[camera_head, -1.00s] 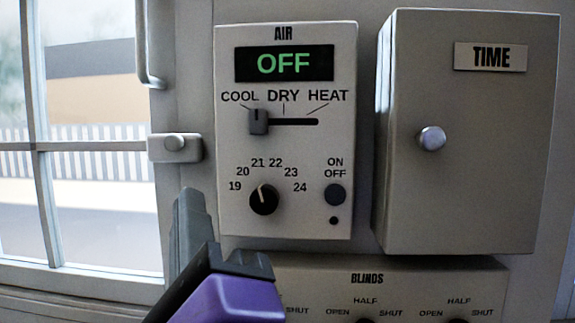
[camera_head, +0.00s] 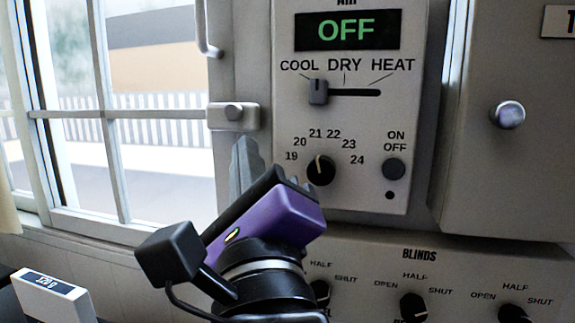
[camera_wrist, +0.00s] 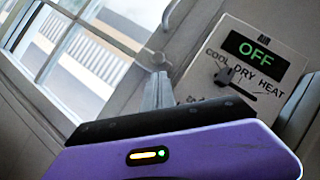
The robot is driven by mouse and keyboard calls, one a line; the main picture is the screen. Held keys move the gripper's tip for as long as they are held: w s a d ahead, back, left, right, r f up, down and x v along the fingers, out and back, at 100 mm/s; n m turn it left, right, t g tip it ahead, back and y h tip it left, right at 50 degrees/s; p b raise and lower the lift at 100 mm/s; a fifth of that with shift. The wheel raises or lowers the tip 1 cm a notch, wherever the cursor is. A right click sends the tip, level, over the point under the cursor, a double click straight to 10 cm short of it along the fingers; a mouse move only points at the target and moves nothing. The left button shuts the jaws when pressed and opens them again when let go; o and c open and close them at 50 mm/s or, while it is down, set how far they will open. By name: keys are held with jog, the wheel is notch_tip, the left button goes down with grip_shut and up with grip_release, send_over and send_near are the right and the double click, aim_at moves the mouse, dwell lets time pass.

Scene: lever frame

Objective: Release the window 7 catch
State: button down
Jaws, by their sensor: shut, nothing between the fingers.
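My gripper (camera_head: 245,150) is shut and empty. Its grey fingertips point up, just below the catch in the head view. In the wrist view the fingertips (camera_wrist: 158,88) appear just under the catch. I cannot tell whether they touch it.
The AIR panel (camera_head: 412,60) reads OFF, with a slider (camera_head: 318,92) at COOL and a dial (camera_head: 321,170). A cabinet (camera_head: 500,190) with a round knob is at the right. The BLINDS panel (camera_head: 370,262) is below. A small white block (camera_head: 50,300) stands at the lower left.

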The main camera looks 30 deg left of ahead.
aim_at(230, 116)
jog(key=shift+p+x, duration=0.45)
jog(key=shift+x, duration=2)
jog(key=shift+r, duration=0.1)
jog(key=shift+d+r+n+p, duration=0.1)
jog(key=shift+r+n+p, duration=0.05)
jog(key=shift+n+p, duration=0.45)
